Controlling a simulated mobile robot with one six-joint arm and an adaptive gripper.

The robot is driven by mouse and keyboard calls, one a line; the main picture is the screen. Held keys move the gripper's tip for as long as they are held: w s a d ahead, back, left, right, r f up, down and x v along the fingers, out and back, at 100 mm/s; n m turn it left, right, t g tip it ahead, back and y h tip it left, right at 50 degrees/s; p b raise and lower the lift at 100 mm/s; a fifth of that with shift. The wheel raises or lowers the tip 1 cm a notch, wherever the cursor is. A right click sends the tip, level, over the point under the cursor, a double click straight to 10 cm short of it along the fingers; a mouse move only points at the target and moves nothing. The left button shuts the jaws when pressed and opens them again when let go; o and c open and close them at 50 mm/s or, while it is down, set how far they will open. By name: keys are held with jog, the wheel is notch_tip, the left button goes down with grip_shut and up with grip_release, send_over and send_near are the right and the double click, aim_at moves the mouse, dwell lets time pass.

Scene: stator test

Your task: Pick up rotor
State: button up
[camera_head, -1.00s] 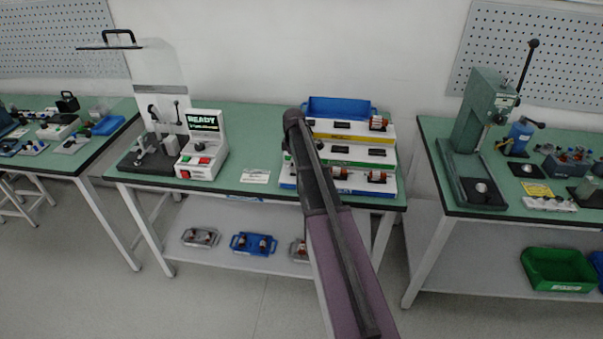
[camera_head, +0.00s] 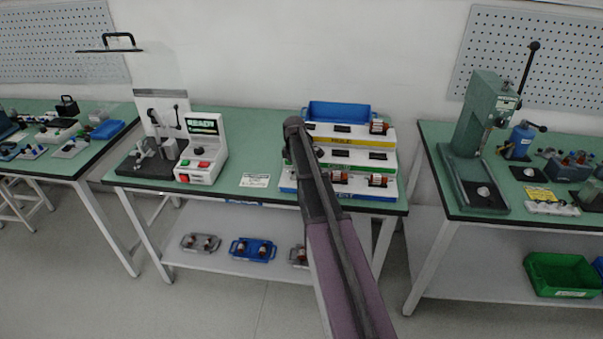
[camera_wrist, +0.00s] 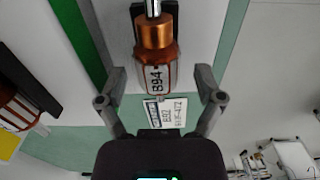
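My gripper (camera_wrist: 160,84) is open, with one finger on each side of this rotor and visible gaps between. A second rotor (camera_wrist: 14,108) shows at the left edge.
A test station (camera_head: 203,150) with a "READY" screen stands left of the rack. A blue bin (camera_head: 337,111) is behind the rack. Trays with rotors, including a blue one (camera_head: 253,249), lie on the lower shelf. A green press (camera_head: 478,140) stands on the right table.

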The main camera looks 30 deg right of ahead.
grip_shut()
notch_tip(320, 180, up, 3)
jog(key=p, duration=0.3)
jog(key=shift+r, duration=0.15)
jog(key=s+a+r+p, duration=0.1)
jog(key=s+a, duration=0.2)
jog(key=s, duration=0.4)
jog(key=s+a+p, duration=0.1)
jog(key=s+a, duration=0.3)
jog(key=s, duration=0.3)
jog(key=shift+s+r, duration=0.2)
jog(key=shift+r, duration=0.15)
notch_tip(320, 180, up, 5)
jog(key=p, duration=0.5)
dwell(0.3)
dwell(0.6)
